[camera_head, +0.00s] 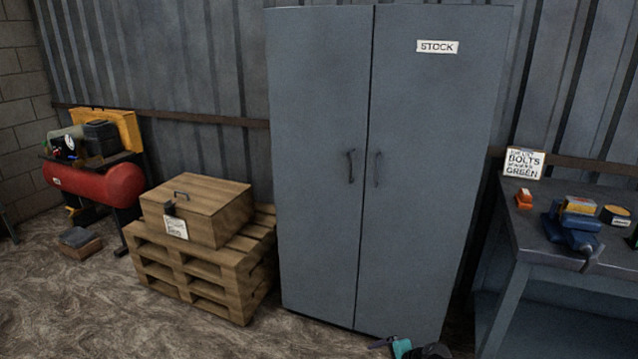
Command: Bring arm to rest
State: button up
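A small teal and black shape (402,347) shows at the bottom edge, in front of the grey cabinet. It looks like the end of my own arm with my gripper, mostly cut off by the frame. The fingers are too small and too cropped to tell whether they are open or shut. Nothing held can be made out. The rest of my arm is out of view.
A closed grey cabinet (320,120) labelled STOCK fills the middle. Left are a wooden box (215,205) on stacked pallets (235,275) and a red compressor (95,185). Right is a workbench (535,240) with a blue vise (572,235). The dirt floor (100,320) at front left is clear.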

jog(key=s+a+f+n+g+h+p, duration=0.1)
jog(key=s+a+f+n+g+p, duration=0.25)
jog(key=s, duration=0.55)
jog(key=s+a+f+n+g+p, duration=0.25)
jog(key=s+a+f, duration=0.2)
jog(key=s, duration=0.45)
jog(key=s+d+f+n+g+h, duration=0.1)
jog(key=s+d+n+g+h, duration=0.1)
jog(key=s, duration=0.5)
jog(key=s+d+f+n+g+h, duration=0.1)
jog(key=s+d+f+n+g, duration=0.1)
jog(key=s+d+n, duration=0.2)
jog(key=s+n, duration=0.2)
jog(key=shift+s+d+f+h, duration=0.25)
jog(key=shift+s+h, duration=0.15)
